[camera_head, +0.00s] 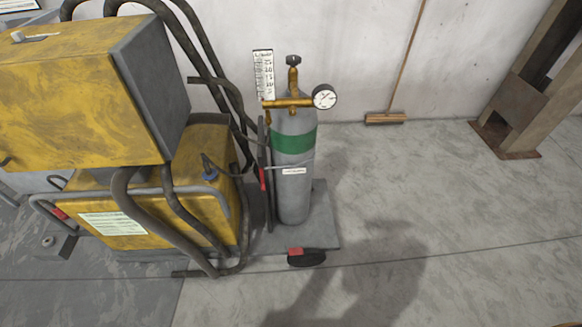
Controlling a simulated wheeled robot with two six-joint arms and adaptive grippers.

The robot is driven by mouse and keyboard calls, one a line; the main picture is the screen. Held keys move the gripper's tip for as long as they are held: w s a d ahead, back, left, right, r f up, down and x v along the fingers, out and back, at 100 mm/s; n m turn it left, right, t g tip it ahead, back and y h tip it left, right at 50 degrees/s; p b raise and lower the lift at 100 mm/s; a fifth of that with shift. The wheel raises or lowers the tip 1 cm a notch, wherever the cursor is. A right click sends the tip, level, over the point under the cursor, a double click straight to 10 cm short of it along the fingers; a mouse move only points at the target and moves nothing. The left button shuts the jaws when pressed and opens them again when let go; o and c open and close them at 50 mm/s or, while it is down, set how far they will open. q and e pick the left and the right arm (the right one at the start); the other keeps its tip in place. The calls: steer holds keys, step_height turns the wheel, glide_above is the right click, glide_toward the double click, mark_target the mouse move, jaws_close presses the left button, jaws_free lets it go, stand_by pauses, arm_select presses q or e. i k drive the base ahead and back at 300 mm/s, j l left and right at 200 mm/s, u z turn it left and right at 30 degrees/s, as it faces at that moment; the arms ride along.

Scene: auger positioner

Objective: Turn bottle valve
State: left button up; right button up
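A grey gas bottle (292,186) with a green band stands upright on a small wheeled cart (318,218) in the middle of the view. A brass valve assembly (293,82) sits on top of it, with a dark knob (293,61) at its upper end. A brass regulator bar (288,102) runs sideways from the valve to a round white gauge (324,97). Neither of my grippers is in view.
A yellow machine (70,95) with dark hoses fills the left side, close to the bottle. A steel post (520,100) stands at the right. The concrete floor (450,220) right of the cart is clear.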

mark_target(293, 61)
steer(key=u, duration=0.8)
steer(key=l+u, duration=0.35)
steer(key=l, duration=0.2)
steer(key=l+u, duration=0.4)
steer(key=l, duration=0.15)
steer(key=k+l+u, duration=0.1)
steer(key=l+u, duration=0.25)
steer(key=l, duration=0.15)
steer(key=k+l+u, duration=0.2)
steer(key=l+u, duration=0.15)
steer(key=l, duration=0.15)
